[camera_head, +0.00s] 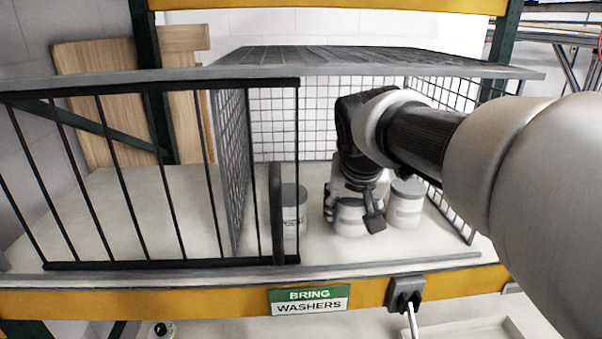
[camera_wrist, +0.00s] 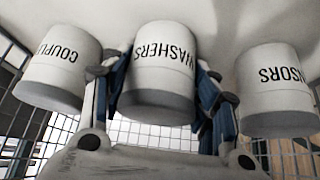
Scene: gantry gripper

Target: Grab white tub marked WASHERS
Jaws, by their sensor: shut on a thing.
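The white tub marked WASHERS (camera_wrist: 160,68) has a grey end and sits in the middle of the wrist view, between the two fingers of my gripper (camera_wrist: 163,92). The fingers are shut on its sides. In the head view the same tub (camera_head: 350,218) shows below my gripper (camera_head: 353,205), inside the mesh cage and on or close to the shelf; I cannot tell whether it is lifted. My gripper hides its upper part there.
A tub marked COUPL... (camera_wrist: 62,68) and one marked ...NSORS (camera_wrist: 275,88) stand close on either side. A barred sliding door (camera_head: 160,180) covers the cage's left part. Mesh walls (camera_head: 300,115) and a top panel (camera_head: 370,62) enclose the bay. A sign (camera_head: 310,300) reads BRING WASHERS.

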